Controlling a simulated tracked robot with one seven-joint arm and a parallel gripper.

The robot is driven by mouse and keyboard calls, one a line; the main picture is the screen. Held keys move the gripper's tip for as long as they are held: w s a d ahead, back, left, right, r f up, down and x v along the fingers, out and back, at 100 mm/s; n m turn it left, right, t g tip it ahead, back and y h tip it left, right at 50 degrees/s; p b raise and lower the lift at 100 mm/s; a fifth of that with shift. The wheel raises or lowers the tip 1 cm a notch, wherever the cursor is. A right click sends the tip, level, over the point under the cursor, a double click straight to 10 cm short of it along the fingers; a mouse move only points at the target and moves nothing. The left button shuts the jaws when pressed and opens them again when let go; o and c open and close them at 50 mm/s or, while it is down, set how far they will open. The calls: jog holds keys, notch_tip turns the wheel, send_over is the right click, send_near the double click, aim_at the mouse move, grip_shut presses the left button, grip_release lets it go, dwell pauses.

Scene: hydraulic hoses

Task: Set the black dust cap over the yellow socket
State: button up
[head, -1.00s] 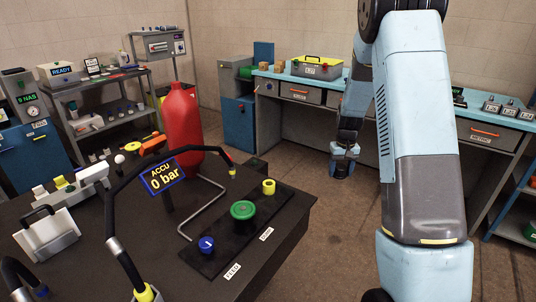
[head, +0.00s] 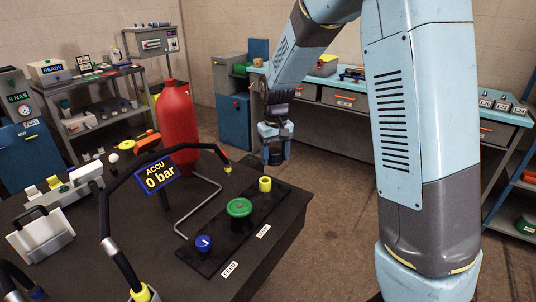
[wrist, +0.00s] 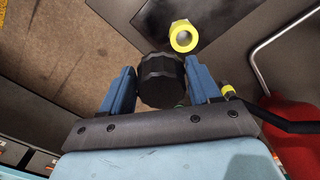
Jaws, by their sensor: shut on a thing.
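My gripper (head: 275,138) is shut on the black dust cap (wrist: 161,80), which sits between its two blue fingers in the wrist view.
A black hose with a yellow-ringed end (head: 227,168) hangs left of the socket. A bent metal rod (head: 200,212) and a red cylinder (head: 176,130) are further left.

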jog(key=shift+n, duration=0.3)
jog(key=a, duration=0.1)
jog(key=s+a+r, duration=0.1)
jog(key=s+a, duration=0.1)
jog(key=shift+s+a+r, duration=0.1)
jog(key=shift+s+r, duration=0.1)
jog(key=shift+r, duration=0.15)
send_over(266, 181)
jog(key=s, duration=0.2)
jog(key=shift+w+f, duration=0.1)
jog(key=shift+f, duration=2.8)
jog(key=shift+f, duration=2.2)
jog(key=o, duration=1.1)
jog(key=shift+r, duration=0.1)
